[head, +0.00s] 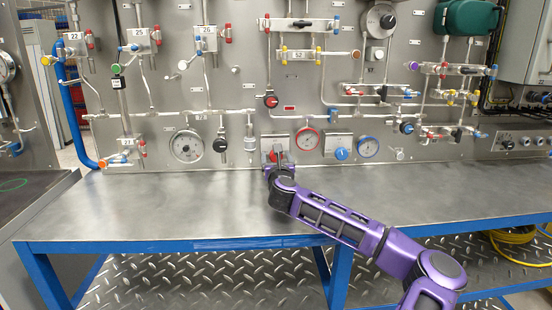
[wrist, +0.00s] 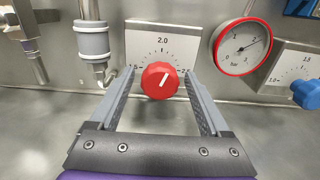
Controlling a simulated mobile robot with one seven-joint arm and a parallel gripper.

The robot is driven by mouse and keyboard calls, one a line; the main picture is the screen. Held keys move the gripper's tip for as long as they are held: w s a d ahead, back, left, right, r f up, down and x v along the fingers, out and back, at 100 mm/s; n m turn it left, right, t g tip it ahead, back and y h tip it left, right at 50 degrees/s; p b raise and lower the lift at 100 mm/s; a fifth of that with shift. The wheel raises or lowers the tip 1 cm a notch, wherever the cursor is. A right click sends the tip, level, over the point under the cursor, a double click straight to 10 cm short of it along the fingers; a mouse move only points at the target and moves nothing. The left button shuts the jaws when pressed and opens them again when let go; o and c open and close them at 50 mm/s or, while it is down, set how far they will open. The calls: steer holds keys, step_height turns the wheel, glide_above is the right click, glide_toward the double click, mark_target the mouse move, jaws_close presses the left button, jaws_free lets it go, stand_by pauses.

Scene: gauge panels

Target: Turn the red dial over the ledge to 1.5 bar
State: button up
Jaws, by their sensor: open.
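The red dial (wrist: 160,80) sits on a pale scale plate (wrist: 140,42) over the metal ledge (wrist: 150,118). The plate reads 2.0 at the top; the side numbers are partly covered by my fingers. The dial's white mark points up and a little right, just past 2.0. My gripper (wrist: 158,76) is open, with one finger on each side of the dial. I cannot tell whether they touch it. In the head view my gripper (head: 273,165) is at the plate (head: 287,141) and hides most of the dial.
A red-rimmed gauge (wrist: 241,46) in bar is right of the dial. A blue dial (wrist: 306,94) with its own plate is further right. A grey pipe fitting (wrist: 93,42) stands to the left. In the head view the bench top (head: 150,205) is bare.

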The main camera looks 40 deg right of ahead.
steer(key=shift+w+d, duration=0.1)
steer(key=shift+w, duration=0.1)
jaws_close()
stand_by(0.4)
